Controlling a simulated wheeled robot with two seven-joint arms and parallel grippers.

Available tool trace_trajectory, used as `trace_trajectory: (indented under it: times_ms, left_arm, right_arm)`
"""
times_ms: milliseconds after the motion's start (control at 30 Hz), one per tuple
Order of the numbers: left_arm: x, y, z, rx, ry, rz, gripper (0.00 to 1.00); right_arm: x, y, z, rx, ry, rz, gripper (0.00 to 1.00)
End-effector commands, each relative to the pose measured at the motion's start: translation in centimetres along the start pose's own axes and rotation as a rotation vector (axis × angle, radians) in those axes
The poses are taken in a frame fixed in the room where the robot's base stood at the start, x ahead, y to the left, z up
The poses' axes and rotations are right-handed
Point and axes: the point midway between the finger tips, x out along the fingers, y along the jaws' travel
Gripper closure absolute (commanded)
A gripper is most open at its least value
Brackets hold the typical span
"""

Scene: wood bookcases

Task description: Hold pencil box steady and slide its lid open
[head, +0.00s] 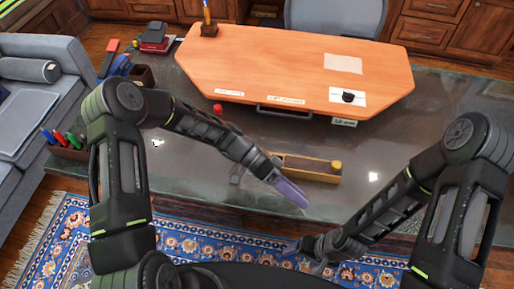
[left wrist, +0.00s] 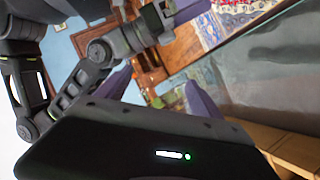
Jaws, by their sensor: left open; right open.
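The pencil box (head: 308,176) is a long tan wooden box on the dark glossy desk, with a round yellow knob-like piece at its right end. Part of its left side is hidden by my left gripper. My left gripper (head: 284,189), with purple fingers, is open and appears just in front of the box's left half; I cannot tell if it touches. In the left wrist view the open fingers (left wrist: 160,88) are empty, and a wooden edge, likely the box (left wrist: 285,148), shows at lower right. My right gripper (head: 302,252) is open, lower in the picture, apart from the box.
An orange wooden board (head: 290,65) with papers lies behind the box. A red knob (head: 217,109) and a tray of markers (head: 68,150) are to the left. A patterned rug (head: 200,240) is below the desk's front edge. Bare desk lies right of the box.

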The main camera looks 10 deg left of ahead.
Motion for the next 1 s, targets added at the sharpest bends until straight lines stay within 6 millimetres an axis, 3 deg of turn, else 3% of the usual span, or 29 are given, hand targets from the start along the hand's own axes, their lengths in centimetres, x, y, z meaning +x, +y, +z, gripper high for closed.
trace_trajectory:
  times_ms: [33,200,400,567,1000]
  left_arm:
    - [-2.9,-2.0,-1.2,0.121,0.072,-0.036,0.24]
    - [-10.4,-7.4,-2.2,0.537,0.158,-0.22,0.24]
    - [-15.7,-10.5,-1.9,0.78,0.167,-0.366,0.24]
    - [-16.8,-11.2,-1.7,0.831,0.164,-0.399,0.24]
    - [-16.2,-11.3,-1.8,0.832,0.162,-0.396,0.24]
  right_arm:
    - [0.0,0.0,0.0,0.0,0.0,0.0,0.24]
    - [0.0,0.0,0.0,0.0,0.0,0.0,0.24]
    - [0.0,0.0,0.0,0.0,0.0,0.0,0.24]
    - [0.0,0.0,0.0,0.0,0.0,0.0,0.24]
    - [0.0,0.0,0.0,0.0,0.0,0.0,0.24]
